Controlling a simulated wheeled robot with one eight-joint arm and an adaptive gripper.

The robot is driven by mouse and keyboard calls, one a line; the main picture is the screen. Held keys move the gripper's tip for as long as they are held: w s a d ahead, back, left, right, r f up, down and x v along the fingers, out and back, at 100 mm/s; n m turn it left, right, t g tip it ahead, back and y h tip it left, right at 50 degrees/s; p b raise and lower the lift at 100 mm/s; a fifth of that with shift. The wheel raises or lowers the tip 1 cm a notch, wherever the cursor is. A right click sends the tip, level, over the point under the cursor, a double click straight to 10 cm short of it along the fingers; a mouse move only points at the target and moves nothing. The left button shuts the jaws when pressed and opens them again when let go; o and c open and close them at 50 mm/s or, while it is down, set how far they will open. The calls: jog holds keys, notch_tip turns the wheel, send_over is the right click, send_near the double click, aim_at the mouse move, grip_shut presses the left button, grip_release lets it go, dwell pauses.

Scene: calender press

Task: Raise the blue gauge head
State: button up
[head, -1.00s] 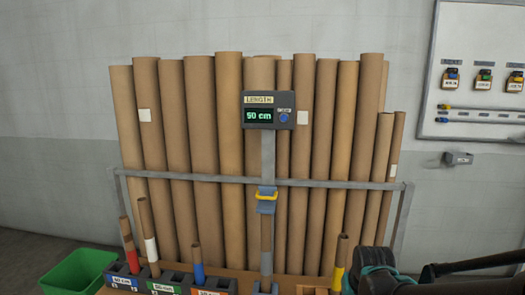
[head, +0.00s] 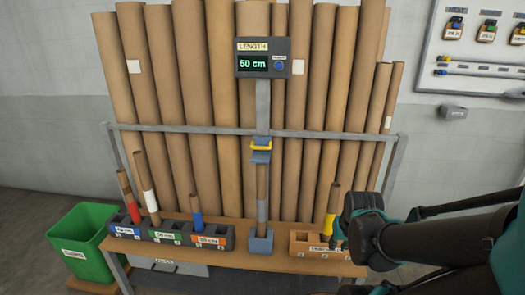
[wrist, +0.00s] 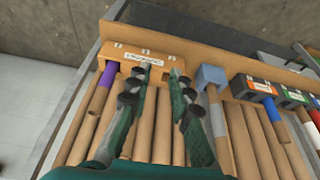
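The blue gauge head (head: 261,157) with its yellow handle (head: 261,147) sits on the upright grey post of the length gauge in the head view. It is just above the top of a brown tube (head: 262,183) with a grey band. That tube stands in a blue base cup (head: 261,241), also in the wrist view (wrist: 211,77). The gauge display (head: 263,62) reads 50 cm. My gripper (wrist: 158,80) is open and empty in the wrist view, its fingers apart over the wooden block. In the head view it is right of and below the gauge head, apart from it.
Dark labelled holders (head: 163,236) with short tubes stand left. A rail (head: 200,129) crosses before tall brown tubes. A green bin (head: 82,240) is far left.

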dwell(0.4)
jog(key=m+t+y, duration=0.3)
jog(key=y, duration=1.4)
send_near(266, 149)
jog(key=x, duration=1.1)
jog(key=shift+w+a, duration=0.15)
jog(key=shift+a, duration=0.2)
grip_shut()
